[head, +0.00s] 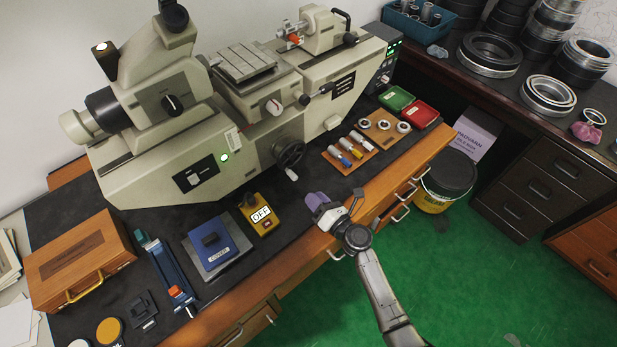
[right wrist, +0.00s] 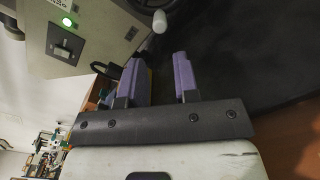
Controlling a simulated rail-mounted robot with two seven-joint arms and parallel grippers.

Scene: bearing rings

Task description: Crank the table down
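The grooved metal table (head: 245,62) sits on the middle of a beige measuring machine (head: 190,150). Below it, on the machine's front, is a black handwheel crank (head: 289,153) with a pale handle (head: 292,174) at its lower side. My right gripper (head: 314,199), with purple fingers, is below and right of the handle, apart from it, over the bench's front edge. In the right wrist view its fingers (right wrist: 160,74) stand apart with nothing between them. The pale handle (right wrist: 160,21) shows beyond the fingertips; the wheel is mostly cut off. My left gripper is not in view.
A yellow box with an OFF sign (head: 260,213) and a blue-topped cover plate (head: 211,243) lie left of the gripper. A wooden board with small tools (head: 349,155) lies right of the crank. Bare dark bench top lies between.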

